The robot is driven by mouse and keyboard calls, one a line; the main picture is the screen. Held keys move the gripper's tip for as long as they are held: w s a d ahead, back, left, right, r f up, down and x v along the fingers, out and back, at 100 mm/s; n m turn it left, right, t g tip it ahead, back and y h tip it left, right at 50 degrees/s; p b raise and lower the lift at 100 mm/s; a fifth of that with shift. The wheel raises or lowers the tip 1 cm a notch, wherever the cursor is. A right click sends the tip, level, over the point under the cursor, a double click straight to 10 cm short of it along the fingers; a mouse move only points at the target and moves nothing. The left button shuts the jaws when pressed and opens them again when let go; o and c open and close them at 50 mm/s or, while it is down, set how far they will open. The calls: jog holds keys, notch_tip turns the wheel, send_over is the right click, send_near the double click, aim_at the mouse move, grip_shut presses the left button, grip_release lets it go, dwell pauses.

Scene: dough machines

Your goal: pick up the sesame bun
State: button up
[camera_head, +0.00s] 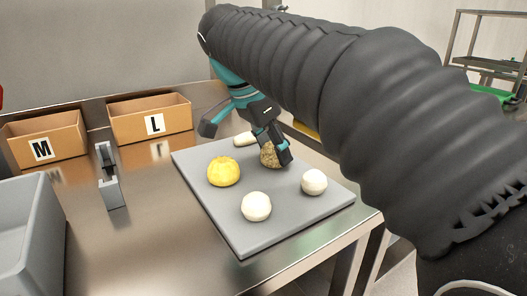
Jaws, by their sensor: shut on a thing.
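The sesame bun (268,157) is a round, brown, speckled bun near the back right part of the grey board (240,238). My gripper (275,150) reaches down to it from above and is shut on it. The dark fingers cover part of the bun's right side and top. I cannot tell whether the bun touches the board or is slightly above it.
On the board are a yellow bun (223,171), two white dough balls (256,207) and (314,182), and a pale oblong piece (245,139). Boxes M (62,133) and L (150,118), a metal holder (109,180) and a grey bin (30,240) stand left.

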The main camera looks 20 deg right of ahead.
jog(key=shift+r, duration=0.55)
notch_tip(320, 180, up, 3)
jog(key=shift+f+p, duration=0.1)
jog(key=shift+p, duration=0.2)
jog(key=s+d+r, duration=0.1)
jog(key=d+r, duration=0.1)
jog(key=d, duration=0.1)
jog(key=s+d+r, duration=0.2)
jog(key=d, duration=0.2)
jog(key=s+d+r, duration=0.2)
jog(key=d+r, duration=0.1)
jog(key=shift+s+d, duration=0.15)
jog(key=shift+s, duration=0.1)
